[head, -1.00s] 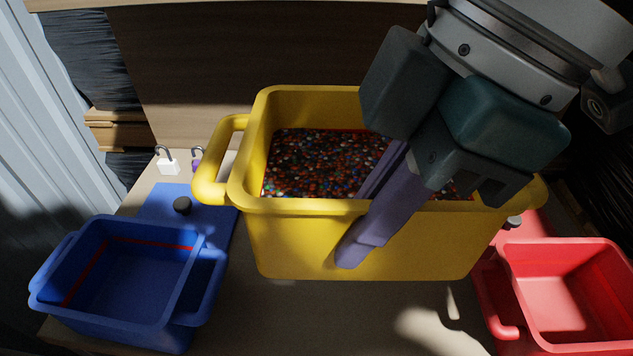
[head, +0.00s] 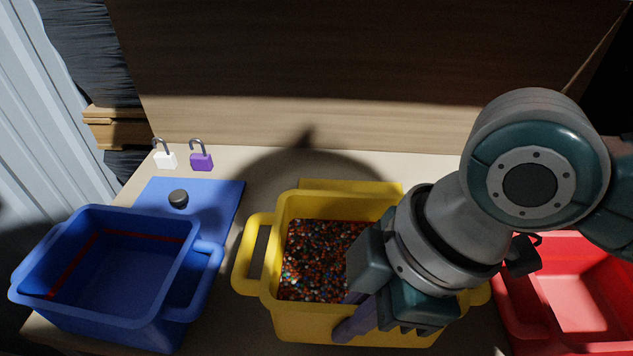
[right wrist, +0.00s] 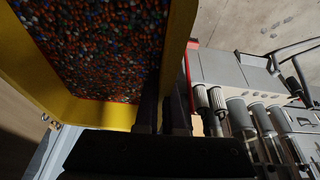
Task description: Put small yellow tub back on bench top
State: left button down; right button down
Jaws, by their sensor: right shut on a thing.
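The yellow tub (head: 262,285), filled with multicoloured granules (head: 320,255), is in the lower middle of the head view, upright. My right gripper (head: 352,318) is shut on its front wall, one purple finger outside and the other largely hidden. In the right wrist view the fingers (right wrist: 164,112) straddle the tub wall (right wrist: 177,45). The bench top (head: 262,170) shows behind the tub. I cannot tell whether the tub's base touches the bench, since its underside is hidden. My left gripper is not in view.
A blue tub (head: 25,290) stands left by a blue mat (head: 222,197) with a black knob (head: 178,198). A red tub (head: 590,325) is at right. A yellow panel (head: 350,187) shows behind the yellow tub. White (head: 165,160) and purple (head: 202,161) padlocks stand at the back.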

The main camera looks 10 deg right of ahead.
notch_tip(320, 180, down, 3)
jog(key=shift+w+a+f+b, duration=0.1)
jog(key=shift+w+f+b, duration=0.05)
jog(key=shift+b, duration=0.35)
jog(key=shift+f, duration=0.15)
jog(key=c, duration=1.4)
grip_release()
jog(key=shift+f, duration=0.2)
jog(key=o, duration=0.4)
jog(key=shift+r, duration=0.15)
